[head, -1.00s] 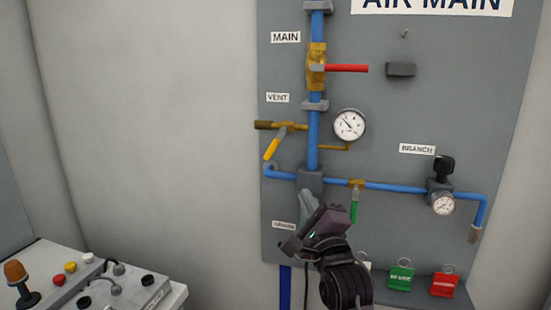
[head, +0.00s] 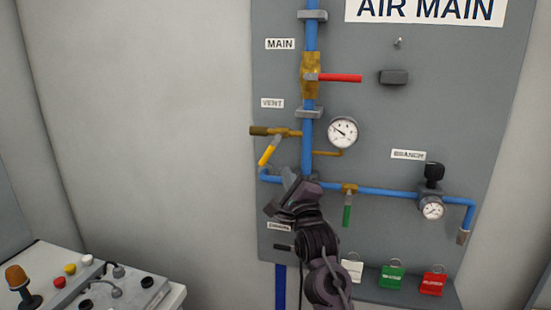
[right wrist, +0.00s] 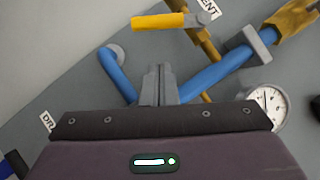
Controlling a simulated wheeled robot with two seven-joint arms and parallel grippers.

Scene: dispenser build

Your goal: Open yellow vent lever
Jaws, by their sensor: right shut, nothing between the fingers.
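The yellow vent lever (head: 268,152) hangs down and slightly left from the brass vent valve (head: 283,132), under the VENT label (head: 272,103). In the right wrist view the lever (right wrist: 160,20) lies across the top, its grey pivot end to the right. My right gripper (head: 290,180) is just below and right of the lever, apart from it. In the right wrist view its fingers (right wrist: 158,82) are together and empty, pointing towards the blue pipe. My left gripper is in neither view.
Blue pipes (head: 385,191) run down and across the panel (head: 375,235). A red main lever (head: 340,78), a gauge (head: 343,132) and a green lever (head: 347,215) stand out nearby. Several tags hang on the ledge below. A control console (head: 125,295) stands at the lower left.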

